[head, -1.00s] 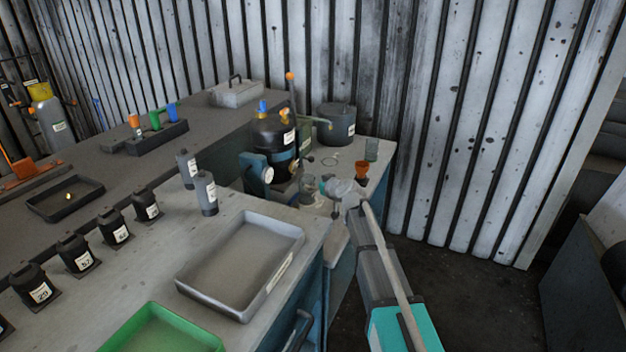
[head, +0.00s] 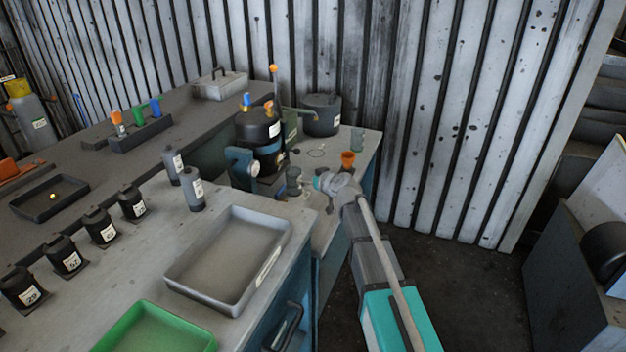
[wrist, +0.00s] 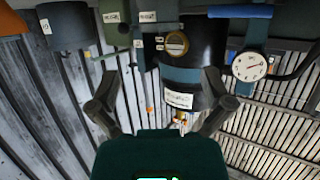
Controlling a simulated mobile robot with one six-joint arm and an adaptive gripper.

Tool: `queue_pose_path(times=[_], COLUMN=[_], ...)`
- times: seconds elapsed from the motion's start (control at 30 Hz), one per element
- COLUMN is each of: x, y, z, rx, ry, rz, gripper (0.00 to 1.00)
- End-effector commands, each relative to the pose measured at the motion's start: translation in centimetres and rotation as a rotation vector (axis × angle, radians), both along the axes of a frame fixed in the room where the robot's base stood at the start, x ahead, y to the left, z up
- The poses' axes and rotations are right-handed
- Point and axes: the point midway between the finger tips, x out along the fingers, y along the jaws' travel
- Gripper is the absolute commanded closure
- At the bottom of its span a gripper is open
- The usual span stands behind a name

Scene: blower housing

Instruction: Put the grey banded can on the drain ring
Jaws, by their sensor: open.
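A small grey-green can (head: 293,178) stands on the far bench in front of the black tank, just left of my gripper. My gripper (head: 325,182) is over the bench, beside the nearer can. In the wrist view my gripper (wrist: 160,108) has its fingers spread wide with nothing held; no can is clear there.
The black tank (head: 257,128) with its blue-rimmed gauge (head: 240,165) stands left of the ring. An orange cup (head: 347,160) stands close right of it. A dark grey pot (head: 321,116) is behind. A grey tray (head: 230,258) lies on the near bench.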

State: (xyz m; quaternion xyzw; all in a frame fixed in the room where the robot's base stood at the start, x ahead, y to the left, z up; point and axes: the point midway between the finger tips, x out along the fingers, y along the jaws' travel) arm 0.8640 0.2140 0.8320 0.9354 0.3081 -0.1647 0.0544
Motion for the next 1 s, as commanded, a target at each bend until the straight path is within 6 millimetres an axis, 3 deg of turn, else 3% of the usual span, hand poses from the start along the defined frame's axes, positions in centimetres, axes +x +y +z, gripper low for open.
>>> queue_pose_path(times=[0.27,0.47,0.67,0.8,1.0], x=[-0.4,-3.5,-10.4,-16.6,-25.5], y=[-0.2,-1.6,-5.5,-9.7,-16.1], z=[-0.2,-1.9,-5.8,-8.8,-11.5], rx=[-0.002,-0.032,-0.107,-0.184,-0.297], ry=[0.012,0.118,0.379,0.62,0.942], rz=[0.002,0.021,0.005,-0.077,-0.293], gripper=[0.0,0.0,0.0,0.0,0.0])
